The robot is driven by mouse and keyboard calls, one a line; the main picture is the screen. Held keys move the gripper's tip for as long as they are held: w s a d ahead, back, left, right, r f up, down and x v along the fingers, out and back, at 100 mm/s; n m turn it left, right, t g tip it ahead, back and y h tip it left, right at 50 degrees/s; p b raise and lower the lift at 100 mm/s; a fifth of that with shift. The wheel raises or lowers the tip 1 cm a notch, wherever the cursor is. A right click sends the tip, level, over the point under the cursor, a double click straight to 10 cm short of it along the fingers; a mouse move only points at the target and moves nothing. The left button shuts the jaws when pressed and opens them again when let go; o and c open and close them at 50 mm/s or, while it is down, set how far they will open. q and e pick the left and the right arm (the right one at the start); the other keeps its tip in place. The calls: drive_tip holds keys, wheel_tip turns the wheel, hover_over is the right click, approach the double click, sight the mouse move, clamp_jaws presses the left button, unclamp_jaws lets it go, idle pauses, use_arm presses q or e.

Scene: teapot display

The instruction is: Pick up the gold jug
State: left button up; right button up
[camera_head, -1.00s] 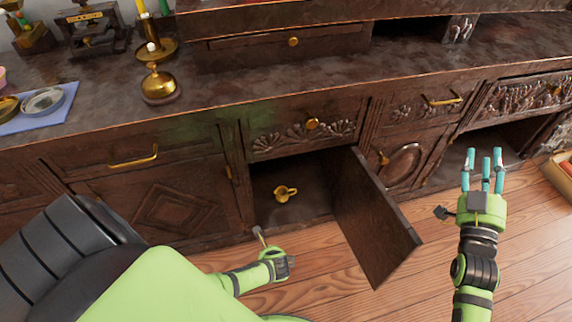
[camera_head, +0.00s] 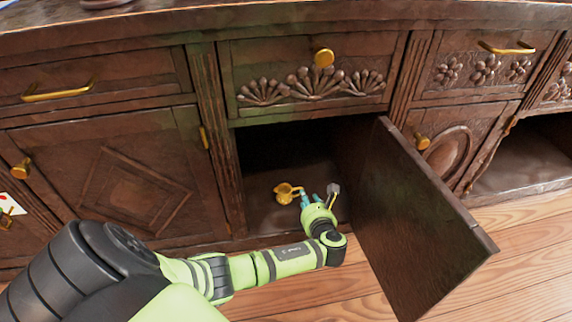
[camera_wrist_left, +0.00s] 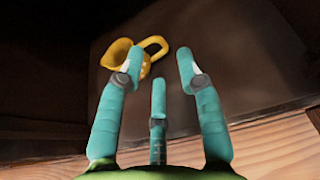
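The gold jug (camera_head: 285,194) stands on the floor of the open lower cabinet compartment, its handle toward the right. My left gripper (camera_head: 308,200) reaches into the compartment just right of the jug, close to the handle. In the left wrist view the jug (camera_wrist_left: 122,56) is ahead and left, with its loop handle between the left and right fingers. The teal fingers of my left gripper (camera_wrist_left: 158,80) are spread apart with nothing between them. The left fingertip overlaps the jug's lower part in that view; contact cannot be told. My right gripper is out of view.
The open cabinet door (camera_head: 420,220) stands out to the right of my left forearm. A drawer with a gold knob (camera_head: 324,58) is above the compartment. The wooden floor (camera_head: 350,295) in front is clear.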

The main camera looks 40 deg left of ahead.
sight(290, 194)
use_arm(q)
drive_tip(key=shift+w+a+f+b, duration=0.3)
drive_tip(key=shift+a+f+b, duration=0.05)
drive_tip(key=shift+a, duration=0.05)
drive_tip(key=b+x, duration=0.4)
drive_tip(key=shift+s+d+f, duration=0.1)
drive_tip(key=shift+f, duration=0.1)
drive_tip(key=shift+w+a+f+b, duration=0.1)
drive_tip(key=shift+w+a+b, duration=0.15)
drive_tip(key=shift+b, duration=0.15)
drive_tip(key=shift+w+a, duration=0.1)
clamp_jaws()
